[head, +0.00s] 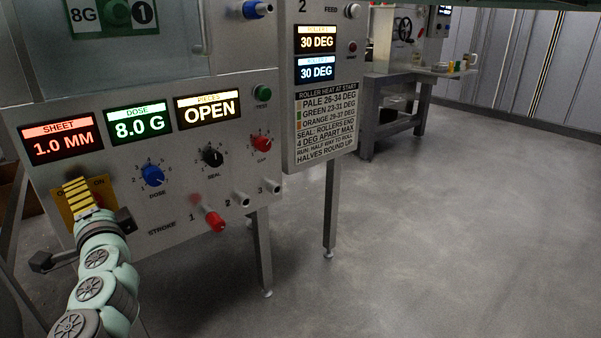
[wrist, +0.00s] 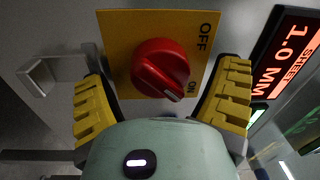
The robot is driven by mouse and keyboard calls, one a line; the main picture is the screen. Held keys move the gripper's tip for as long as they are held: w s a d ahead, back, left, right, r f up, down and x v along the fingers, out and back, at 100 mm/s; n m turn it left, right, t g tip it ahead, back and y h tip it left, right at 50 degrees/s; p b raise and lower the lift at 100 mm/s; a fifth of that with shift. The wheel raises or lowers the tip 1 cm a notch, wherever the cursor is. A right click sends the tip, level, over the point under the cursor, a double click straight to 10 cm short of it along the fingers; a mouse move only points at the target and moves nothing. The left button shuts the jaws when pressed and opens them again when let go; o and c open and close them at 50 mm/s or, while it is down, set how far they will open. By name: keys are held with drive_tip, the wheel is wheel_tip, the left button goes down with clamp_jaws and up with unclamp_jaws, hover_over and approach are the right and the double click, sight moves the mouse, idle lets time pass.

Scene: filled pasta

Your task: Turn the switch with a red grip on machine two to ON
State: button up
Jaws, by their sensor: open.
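The switch has a round red grip (wrist: 160,68) on a yellow plate (wrist: 118,45) marked OFF and ON. In the wrist view, the white mark on the grip points down and right, toward the ON side. My gripper (wrist: 162,97) is open, with one ribbed yellow finger on each side of the grip and visible gaps between. In the head view, my gripper (head: 77,192) covers the red grip and part of the yellow plate (head: 62,212); the ends of OFF and ON show beside it.
A red-tipped stroke peg (head: 214,220) sticks out below. A box marked 2 (head: 320,90) stands right. Open floor lies beyond.

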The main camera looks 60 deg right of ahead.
drive_tip(key=v, duration=1.2)
idle(0.6)
